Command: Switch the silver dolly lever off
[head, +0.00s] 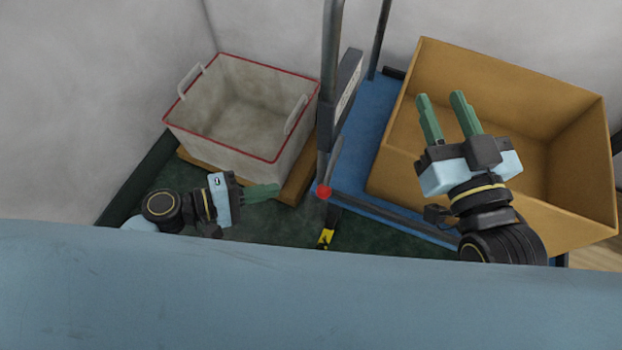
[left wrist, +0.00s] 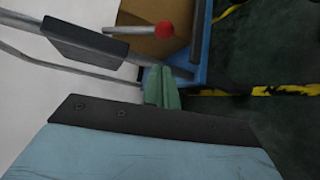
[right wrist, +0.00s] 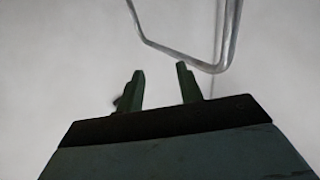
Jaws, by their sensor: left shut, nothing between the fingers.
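The silver lever (left wrist: 132,30) ends in a red knob (left wrist: 164,29) and shows in the left wrist view, sticking out sideways from the dolly. In the head view the red knob (head: 324,191) sits low by the dolly's upright. My left gripper (head: 277,190) is shut and empty, to the left of the knob and apart from it. Its closed green fingers (left wrist: 162,70) point toward the lever area in the left wrist view. My right gripper (head: 440,97) is open and empty over the cardboard box; its spread fingers (right wrist: 159,68) also show in the right wrist view.
The blue dolly (head: 366,125) carries a large cardboard box (head: 548,82). A grey handle frame (head: 331,60) rises from it. A white bin with red rim (head: 225,143) stands at the left. Yellow-black tape (head: 326,238) marks the dark green floor. A blue surface (head: 300,300) fills the foreground.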

